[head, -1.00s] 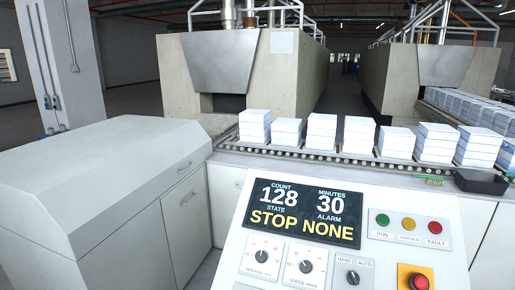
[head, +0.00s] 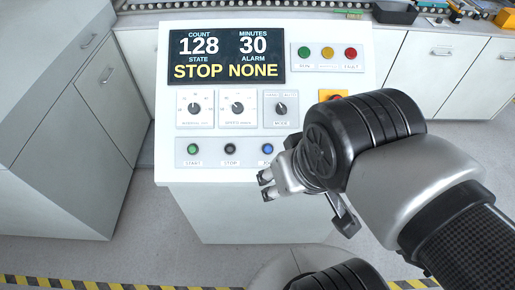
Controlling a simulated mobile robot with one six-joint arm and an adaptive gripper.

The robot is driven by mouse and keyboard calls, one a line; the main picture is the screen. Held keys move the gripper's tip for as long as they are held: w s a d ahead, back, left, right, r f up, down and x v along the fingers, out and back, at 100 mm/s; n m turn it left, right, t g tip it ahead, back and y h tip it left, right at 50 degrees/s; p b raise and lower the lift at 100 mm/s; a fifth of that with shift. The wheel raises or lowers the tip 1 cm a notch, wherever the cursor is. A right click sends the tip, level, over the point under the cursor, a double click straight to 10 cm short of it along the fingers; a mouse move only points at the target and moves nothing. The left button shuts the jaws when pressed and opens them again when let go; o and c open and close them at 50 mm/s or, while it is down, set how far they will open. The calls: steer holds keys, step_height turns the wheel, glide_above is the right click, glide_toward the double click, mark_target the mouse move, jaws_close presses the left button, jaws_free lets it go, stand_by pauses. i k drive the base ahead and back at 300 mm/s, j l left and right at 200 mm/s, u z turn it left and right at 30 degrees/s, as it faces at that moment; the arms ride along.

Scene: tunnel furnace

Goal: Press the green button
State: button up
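The green button (head: 193,148), labelled START, sits at the lower left of the sloping control panel (head: 165,110). Beside it are a dark STOP button (head: 230,148) and a blue button (head: 267,148). My gripper (head: 266,186) is at the panel's lower edge, below the blue button and to the right of the green button. It points left and is apart from the green button in the picture. My arm hides the panel's lower right part.
Above the buttons are dials, a mode knob (head: 281,108) and a display (head: 226,57) reading STOP and NONE. A green RUN lamp (head: 304,52) is at the upper right. White cabinets (head: 425,75) stand behind. Open floor lies in front, with a striped line (head: 120,284).

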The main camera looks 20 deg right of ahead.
mark_target(192, 149)
steer(key=k+j+z, duration=0.15)
steer(key=j, duration=0.35)
steer(key=k+j+z, duration=0.15)
steer(key=j, duration=0.3)
steer(key=k+j+z, duration=0.15)
steer(key=k+j, duration=0.15)
steer(key=j, duration=0.15)
steer(key=k+j+z, duration=0.15)
steer(key=j, duration=0.25)
steer(key=k+j, duration=0.05)
steer(key=k, duration=0.05)
